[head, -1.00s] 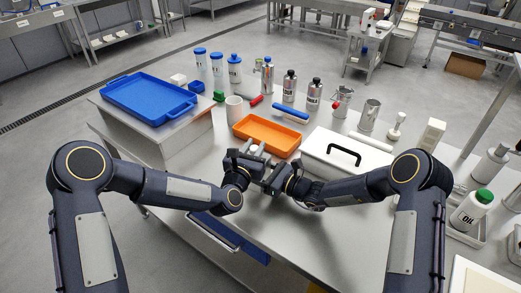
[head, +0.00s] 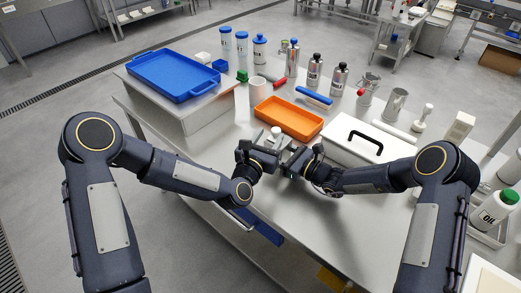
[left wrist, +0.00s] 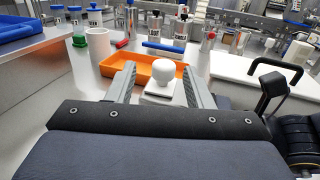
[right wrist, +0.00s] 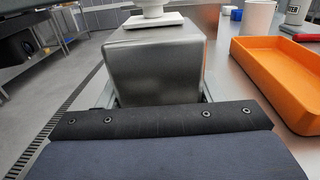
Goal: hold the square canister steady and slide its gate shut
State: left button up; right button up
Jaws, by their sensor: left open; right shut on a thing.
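The square canister (right wrist: 155,68) is a plain metal box, upright on the table in the right wrist view. A white plate with a round white knob (left wrist: 163,72) is on its top; I cannot tell how far the gate stands open. The knob also shows in the head view (head: 276,131). My right gripper (right wrist: 156,93) is shut on the canister, one finger on each side. My left gripper (left wrist: 158,80) is open, its fingers on either side of the knob with gaps showing. In the head view the two grippers hide most of the canister.
An orange tray (head: 289,119) lies just behind the canister, with a white mug (head: 257,91) beyond its left end. A white box with a black handle (head: 366,143) stands right. A blue tray (head: 174,75) sits on a raised metal stand. The front table area is bare.

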pick_arm(q)
jog(key=v, duration=0.7)
jog(key=shift+s+a, duration=0.1)
jog(key=shift+s, duration=0.05)
pick_arm(e)
jog(key=o, duration=1.3)
